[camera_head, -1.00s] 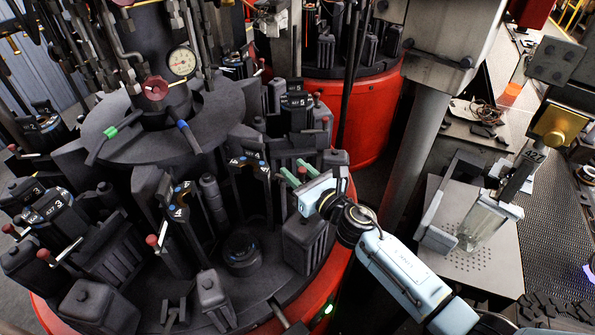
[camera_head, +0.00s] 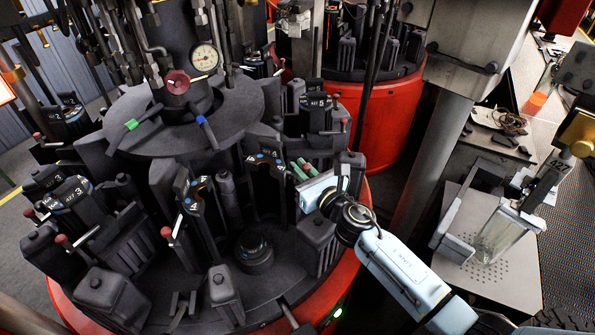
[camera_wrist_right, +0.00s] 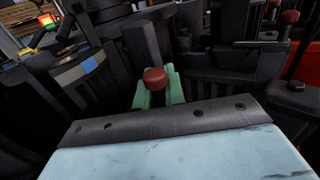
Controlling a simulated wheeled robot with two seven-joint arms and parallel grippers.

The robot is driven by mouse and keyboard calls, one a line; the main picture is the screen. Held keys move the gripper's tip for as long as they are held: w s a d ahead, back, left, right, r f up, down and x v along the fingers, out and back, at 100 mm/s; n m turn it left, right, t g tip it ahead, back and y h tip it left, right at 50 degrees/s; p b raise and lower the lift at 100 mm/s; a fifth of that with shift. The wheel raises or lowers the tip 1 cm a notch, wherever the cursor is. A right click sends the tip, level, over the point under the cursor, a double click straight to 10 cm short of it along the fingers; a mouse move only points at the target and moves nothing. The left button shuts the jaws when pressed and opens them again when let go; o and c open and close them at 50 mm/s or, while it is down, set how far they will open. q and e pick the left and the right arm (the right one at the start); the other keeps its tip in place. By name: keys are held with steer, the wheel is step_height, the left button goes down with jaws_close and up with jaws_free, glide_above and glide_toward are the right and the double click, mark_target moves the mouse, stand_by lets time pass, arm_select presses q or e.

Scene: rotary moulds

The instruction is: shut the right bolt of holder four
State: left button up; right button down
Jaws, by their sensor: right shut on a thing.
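Holder four (camera_head: 190,204) is the dark holder with a blue-and-orange marked top on the rotary table, its two halves standing apart. Its right half (camera_head: 264,161) is beside my right gripper. My right gripper (camera_head: 299,170), with green fingers, reaches in from the right. In the right wrist view its fingers (camera_wrist_right: 157,88) are closed around the red-knobbed handle of the right bolt (camera_wrist_right: 154,79). That knob is hidden in the head view. The left bolt's red knob (camera_head: 166,232) shows at the holder's left half. My left gripper is out of view.
Holder three (camera_head: 70,194) stands to the left and holder five (camera_head: 318,103) behind. A central column with a pressure gauge (camera_head: 204,57) rises at the back. A steel post (camera_head: 432,150) stands right of the table, and a glass mould (camera_head: 505,235) hangs further right.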

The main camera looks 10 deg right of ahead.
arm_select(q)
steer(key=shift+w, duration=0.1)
arm_select(e)
steer(key=shift+a+r, duration=0.15)
steer(key=c, duration=1.5)
jaws_free()
steer(key=shift+w+a, duration=0.1)
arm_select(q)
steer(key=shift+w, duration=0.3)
arm_select(e)
steer(key=b+v, duration=0.1)
steer(key=v, duration=1.1)
steer(key=shift+s+d, duration=0.4)
steer(key=shift+s, duration=0.25)
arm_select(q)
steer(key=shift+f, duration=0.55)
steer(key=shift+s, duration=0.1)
